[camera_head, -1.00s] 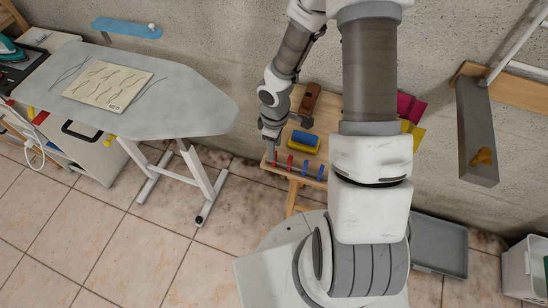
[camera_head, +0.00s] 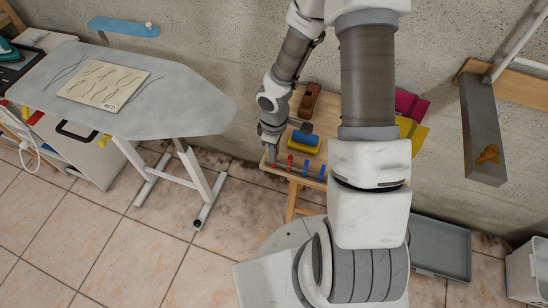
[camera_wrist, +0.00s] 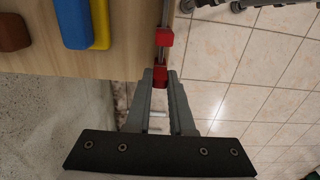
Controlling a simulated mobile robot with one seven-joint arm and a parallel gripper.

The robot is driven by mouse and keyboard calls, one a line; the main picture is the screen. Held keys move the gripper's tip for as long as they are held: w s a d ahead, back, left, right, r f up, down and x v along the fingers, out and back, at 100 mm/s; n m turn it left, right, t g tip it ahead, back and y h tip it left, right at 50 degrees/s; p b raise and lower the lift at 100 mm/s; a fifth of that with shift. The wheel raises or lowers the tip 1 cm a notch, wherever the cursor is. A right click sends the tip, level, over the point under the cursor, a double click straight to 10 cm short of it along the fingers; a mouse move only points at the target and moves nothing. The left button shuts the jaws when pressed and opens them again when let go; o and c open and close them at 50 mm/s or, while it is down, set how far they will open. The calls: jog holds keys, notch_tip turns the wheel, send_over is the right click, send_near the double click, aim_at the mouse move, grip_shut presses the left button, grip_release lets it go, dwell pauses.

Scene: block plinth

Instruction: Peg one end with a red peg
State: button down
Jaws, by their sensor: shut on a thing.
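My gripper (camera_head: 270,140) is low over the front left corner of a small wooden table. In the wrist view my gripper (camera_wrist: 160,85) is shut on a red peg (camera_wrist: 160,77) at the near end of a thin rail. I cannot tell whether this peg still touches the rail. A second red peg (camera_wrist: 165,37) sits on the rail just beyond it. In the head view that red peg (camera_head: 290,160) stands beside two blue pegs (camera_head: 305,168).
The table (camera_head: 345,125) also holds a blue block (camera_head: 299,141), a yellow block (camera_head: 305,149) and a brown object (camera_head: 310,99). A grey tray (camera_head: 440,247) lies at right. The tiled floor at front left is clear.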

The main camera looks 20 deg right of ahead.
jog(key=shift+r+p, duration=3.1)
jog(key=shift+r, duration=0.4)
